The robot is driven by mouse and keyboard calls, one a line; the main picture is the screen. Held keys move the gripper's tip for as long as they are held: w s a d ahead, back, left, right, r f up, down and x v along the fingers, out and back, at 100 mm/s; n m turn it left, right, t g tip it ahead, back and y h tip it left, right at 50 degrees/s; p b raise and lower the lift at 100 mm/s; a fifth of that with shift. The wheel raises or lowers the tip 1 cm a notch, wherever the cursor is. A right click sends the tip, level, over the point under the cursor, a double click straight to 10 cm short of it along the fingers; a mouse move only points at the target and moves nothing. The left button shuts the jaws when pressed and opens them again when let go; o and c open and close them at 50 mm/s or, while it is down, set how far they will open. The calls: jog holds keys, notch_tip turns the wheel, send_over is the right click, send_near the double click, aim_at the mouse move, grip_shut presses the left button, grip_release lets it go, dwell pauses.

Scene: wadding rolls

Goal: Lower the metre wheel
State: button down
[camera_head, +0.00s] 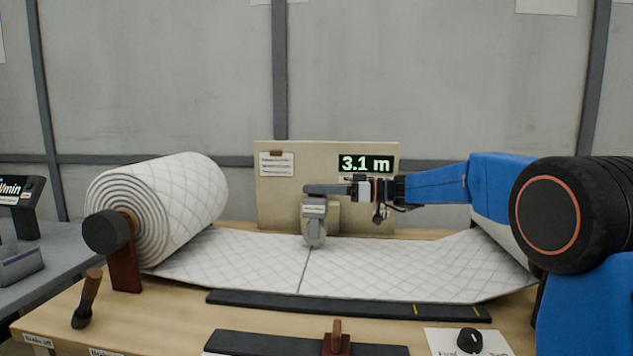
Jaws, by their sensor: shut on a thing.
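The metre wheel (315,233) is a grey wheel on a grey arm in front of the beige back panel. Its lower edge is at the quilted white wadding (240,257), close to a dark line across the sheet; I cannot tell if it touches. My gripper (348,191) reaches in from the right and is shut on the metre wheel's grey arm near its top. The fingertips are small and partly hidden. A display (366,163) on the panel reads 3.1 m.
A large wadding roll (190,195) stands at the left on a dark red bracket. A lever (87,298) with a brown handle is at the front left. A dark bar (340,305) runs along the wadding's front edge. A brown-handled block (337,342) and black knob (469,340) are in front.

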jog(key=shift+s+f, duration=0.35)
jog(key=shift+f, duration=0.6)
jog(key=c, duration=1.8)
grip_release()
jog(key=shift+d, duration=0.1)
jog(key=d, duration=1.1)
jog(key=shift+s+d, duration=0.25)
jog(key=shift+d, duration=0.15)
